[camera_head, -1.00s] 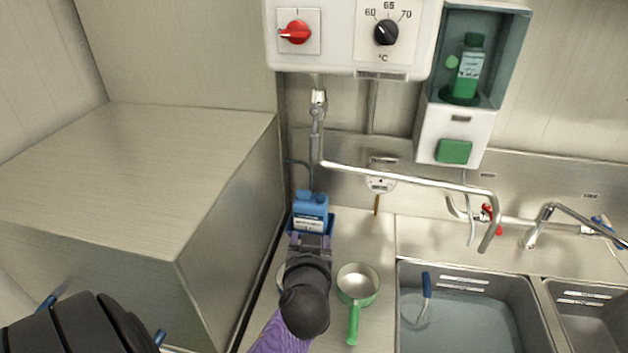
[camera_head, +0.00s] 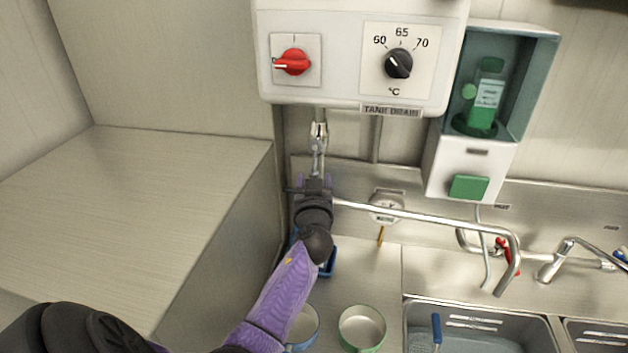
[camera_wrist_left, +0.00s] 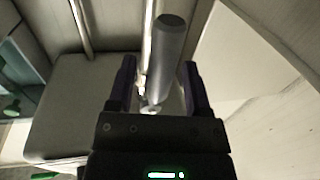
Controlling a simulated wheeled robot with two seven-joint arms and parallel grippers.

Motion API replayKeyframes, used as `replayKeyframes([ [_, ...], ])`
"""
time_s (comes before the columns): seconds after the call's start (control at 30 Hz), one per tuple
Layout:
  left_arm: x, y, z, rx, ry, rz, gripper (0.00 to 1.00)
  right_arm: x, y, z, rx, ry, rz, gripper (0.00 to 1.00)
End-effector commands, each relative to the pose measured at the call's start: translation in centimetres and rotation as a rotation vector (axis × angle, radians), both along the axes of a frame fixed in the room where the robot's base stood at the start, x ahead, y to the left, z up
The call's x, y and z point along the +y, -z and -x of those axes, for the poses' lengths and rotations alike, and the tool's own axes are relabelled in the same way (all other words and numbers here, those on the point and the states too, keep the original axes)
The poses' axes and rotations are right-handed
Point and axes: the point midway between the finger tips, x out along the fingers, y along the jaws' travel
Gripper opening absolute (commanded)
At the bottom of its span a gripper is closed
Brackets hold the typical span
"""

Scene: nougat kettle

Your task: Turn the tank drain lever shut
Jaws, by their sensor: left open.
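The tank drain lever (camera_head: 317,160) hangs down below the control box, under a chrome fitting (camera_head: 318,131) on the pipe. The label TANK DRAIN (camera_head: 391,110) is on the box's lower edge. My left gripper (camera_head: 315,180) is at the lever's lower part and hides some of it. In the left wrist view, the lever's grey cylindrical handle (camera_wrist_left: 169,42) shows between the two open fingers (camera_wrist_left: 158,78). Whether a finger touches it I cannot tell. My right gripper is out of view.
The control box carries a red switch (camera_head: 293,62) and a temperature dial (camera_head: 398,64). A long spout (camera_head: 430,216) runs right from the gripper area. A steel block (camera_head: 140,210) stands left. Pans (camera_head: 362,328), a sink (camera_head: 480,310) and a soap holder (camera_head: 515,80) are right.

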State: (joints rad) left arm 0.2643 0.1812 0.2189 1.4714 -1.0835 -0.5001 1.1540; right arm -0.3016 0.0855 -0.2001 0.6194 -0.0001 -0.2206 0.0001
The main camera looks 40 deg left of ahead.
Motion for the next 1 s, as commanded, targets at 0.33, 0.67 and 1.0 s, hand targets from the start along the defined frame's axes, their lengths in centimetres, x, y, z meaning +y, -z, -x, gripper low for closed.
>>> replayKeyframes([
  [0.33,0.12,0.02,-0.12,0.001,0.0,-0.001,0.47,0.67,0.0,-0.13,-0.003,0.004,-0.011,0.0],
  [0.67,0.1,0.02,-0.11,0.001,0.0,-0.001,0.0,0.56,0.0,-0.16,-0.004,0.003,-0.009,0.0],
  [1.0,0.1,0.02,-0.11,0.001,0.0,-0.001,0.0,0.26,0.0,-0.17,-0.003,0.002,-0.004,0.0],
])
